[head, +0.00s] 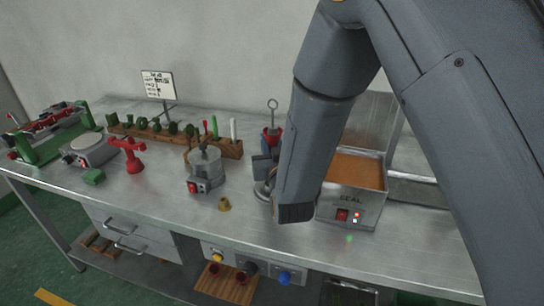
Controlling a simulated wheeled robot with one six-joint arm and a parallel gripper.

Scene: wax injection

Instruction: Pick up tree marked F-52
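No F-52 mark is legible in the head view, so I cannot tell which thing is the marked tree. A red branched piece on a round foot (132,157) stands upright on the left part of the bench. Another red piece (272,135), with an upright metal rod and ring above it, stands behind my arm, partly hidden. My arm reaches down over the bench in front of the SEAL box.
A sign (158,85) stands behind. The front left is clear.

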